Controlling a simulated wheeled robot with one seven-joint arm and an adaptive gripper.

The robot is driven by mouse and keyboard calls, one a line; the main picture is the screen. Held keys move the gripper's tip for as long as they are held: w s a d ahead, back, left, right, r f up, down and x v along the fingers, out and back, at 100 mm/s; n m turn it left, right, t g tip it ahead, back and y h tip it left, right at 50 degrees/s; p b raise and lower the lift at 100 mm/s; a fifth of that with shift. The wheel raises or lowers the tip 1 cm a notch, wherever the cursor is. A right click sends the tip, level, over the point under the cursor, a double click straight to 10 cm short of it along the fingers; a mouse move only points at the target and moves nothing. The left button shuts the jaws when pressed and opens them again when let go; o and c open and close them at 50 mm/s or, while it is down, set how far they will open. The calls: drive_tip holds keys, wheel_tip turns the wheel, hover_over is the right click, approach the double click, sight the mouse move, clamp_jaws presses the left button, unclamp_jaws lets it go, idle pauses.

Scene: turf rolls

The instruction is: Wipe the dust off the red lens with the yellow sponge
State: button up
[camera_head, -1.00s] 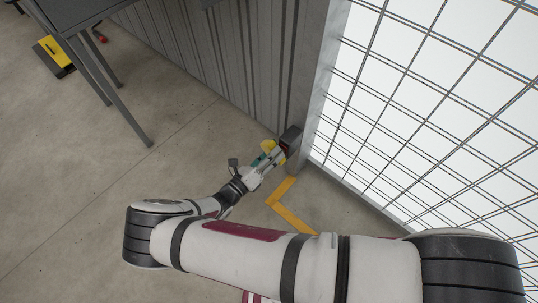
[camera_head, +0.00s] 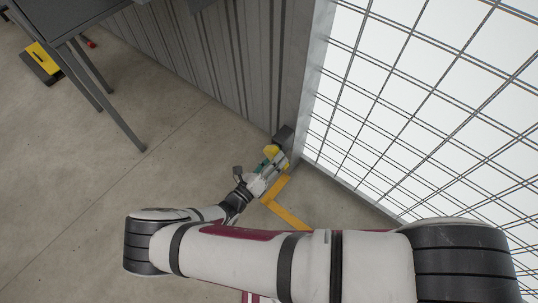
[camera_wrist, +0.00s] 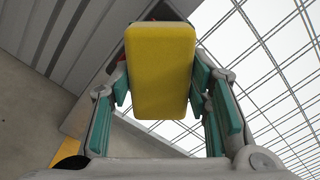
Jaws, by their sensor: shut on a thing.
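The yellow sponge (camera_wrist: 160,72) is held upright between the teal-padded fingers of my gripper (camera_head: 274,162). In the head view the sponge (camera_head: 271,151) shows at the fingertips, just below a dark box-shaped housing (camera_head: 284,135) at the end of the grey corrugated wall. In the wrist view a small patch of red (camera_wrist: 120,57) shows behind the sponge's left edge; this may be part of the red lens. The sponge hides most of what lies behind it. I cannot see the dust or tell whether the sponge touches the lens.
A corrugated grey wall (camera_head: 225,65) runs beside the arm, and a bright wire-mesh panel (camera_head: 420,95) stands to the right. Yellow floor tape (camera_head: 285,208) lies below the gripper. A dark table (camera_head: 75,15) stands at upper left.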

sight(265, 152)
drive_tip(key=shift+d, duration=0.15)
drive_tip(key=shift+w+a+b, duration=1)
drive_tip(key=shift+b, duration=0.1)
drive_tip(key=shift+w+a+b, duration=0.35)
drive_tip(key=shift+w+a, duration=0.05)
drive_tip(key=shift+w, duration=0.05)
drive_tip(key=shift+c, duration=0.3)
drive_tip(key=shift+r, duration=0.1)
drive_tip(key=shift+c, duration=0.6)
drive_tip(key=b+v, duration=0.1)
drive_tip(key=v, duration=0.5)
drive_tip(key=shift+s+a, duration=0.1)
drive_tip(key=b+v, duration=0.1)
drive_tip(key=v, duration=0.2)
